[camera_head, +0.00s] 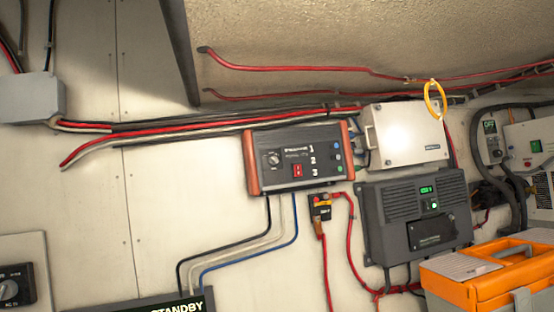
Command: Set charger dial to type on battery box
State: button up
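A dark charger panel with orange-red side ends (325,183) is mounted on the wall near the middle of the view. On its left part sits a small round dial (274,159), too small here to read its setting. A red switch (297,170) is right of the dial, and the numbers 1, 2 and 3 run down the right part. An orange box with a grey lid (490,281) stands at the lower right; I cannot tell whether it is the battery box, and no battery type label is readable. My gripper is not in view.
A white box (405,134) and a dark grey unit with a green display (419,222) are right of the panel. Red cables (350,245) hang below.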

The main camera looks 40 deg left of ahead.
aim_at(272, 160)
jog(key=u, duration=0.1)
jog(key=i, duration=0.95)
jog(key=z, duration=0.05)
